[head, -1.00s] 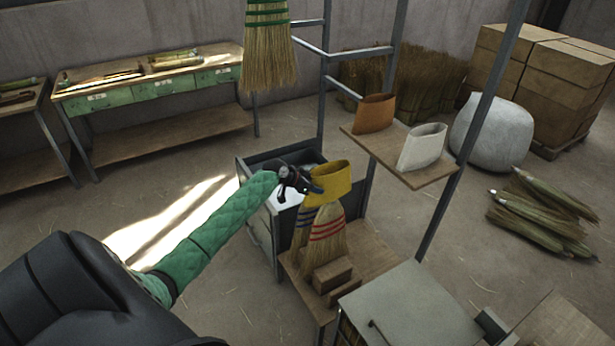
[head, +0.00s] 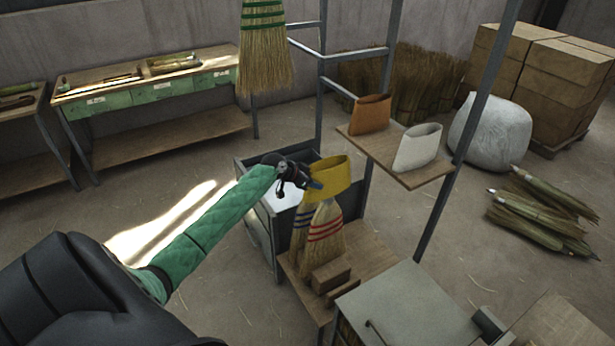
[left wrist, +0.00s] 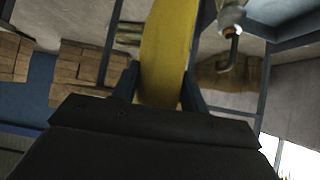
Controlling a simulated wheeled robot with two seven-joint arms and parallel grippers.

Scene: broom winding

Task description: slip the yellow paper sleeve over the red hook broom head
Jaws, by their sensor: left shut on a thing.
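My left gripper (head: 312,182) is shut on the yellow paper sleeve (head: 336,178), an open oval band. In the left wrist view the yellow sleeve (left wrist: 168,45) runs up from between the fingers of my left gripper (left wrist: 158,85). The gripper meets the sleeve on its left side. In the head view the sleeve appears just above a straw broom head with red bands (head: 326,230), which stands on a low wooden stand. A blue-banded broom head (head: 302,220) stands beside it on the left. The sleeve overlaps the tops of both, so the gap cannot be told. My right gripper is out of view.
A shelf (head: 438,170) at the right carries a brown sleeve (head: 370,110) and a white sleeve (head: 417,148). Wooden blocks (head: 331,277) sit in front of the brooms. A green-banded broom (head: 264,60) hangs at top. Metal posts (head: 470,120) rise close by.

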